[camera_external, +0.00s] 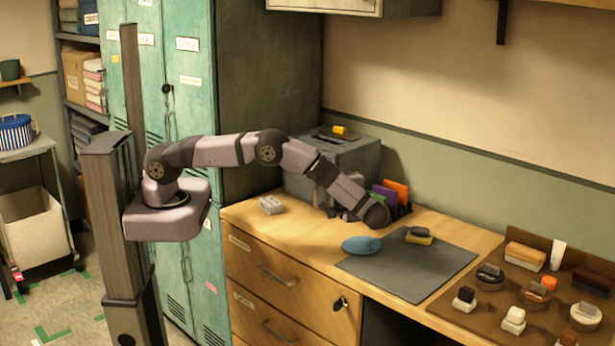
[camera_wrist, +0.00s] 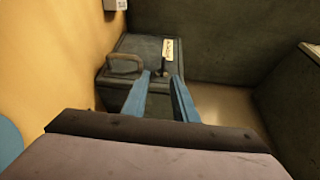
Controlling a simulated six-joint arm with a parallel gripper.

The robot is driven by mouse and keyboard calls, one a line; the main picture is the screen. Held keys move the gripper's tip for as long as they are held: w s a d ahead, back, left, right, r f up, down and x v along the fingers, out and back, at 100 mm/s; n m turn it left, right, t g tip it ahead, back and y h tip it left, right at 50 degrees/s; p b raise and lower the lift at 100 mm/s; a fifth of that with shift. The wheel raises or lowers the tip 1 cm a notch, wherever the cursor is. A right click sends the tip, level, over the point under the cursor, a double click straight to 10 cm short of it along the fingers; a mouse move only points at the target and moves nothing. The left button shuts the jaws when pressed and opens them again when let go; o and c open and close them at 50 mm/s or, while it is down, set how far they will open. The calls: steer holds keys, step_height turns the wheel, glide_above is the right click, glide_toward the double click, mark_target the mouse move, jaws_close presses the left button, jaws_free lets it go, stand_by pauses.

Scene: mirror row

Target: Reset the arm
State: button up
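My arm reaches out from its column over the wooden counter in the external view. My gripper (camera_wrist: 161,95) shows in the wrist view as two blue fingers with a clear gap between them. It is open and nothing is between the fingertips. In the external view the wrist end hangs over the counter, near the upright coloured folders, and the fingers cannot be made out there. In the wrist view a dark grey box (camera_wrist: 128,88) with a handle and a lever lies beyond the fingers.
A grey box (camera_external: 340,160) stands against the back wall, with orange and purple folders (camera_external: 393,192) beside it. A brown board (camera_external: 462,318) with several small items lies right.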

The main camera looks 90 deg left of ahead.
steer(key=s+d+f+m+t+h, duration=0.1)
steer(key=s+d+t+h, duration=0.1)
steer(key=s+d+h, duration=0.2)
steer(key=s+d+f+m+t+h, duration=0.1)
steer(key=s+d+h, duration=0.4)
steer(key=s, duration=0.6)
steer(key=s+d+f+m+t+h, duration=0.2)
steer(key=s+d+t+h, duration=0.1)
steer(key=s+d+h, duration=0.2)
steer(key=s+h, duration=0.2)
steer(key=s, duration=0.1)
steer(key=shift+f+t, duration=0.2)
steer(key=shift+t, duration=0.1)
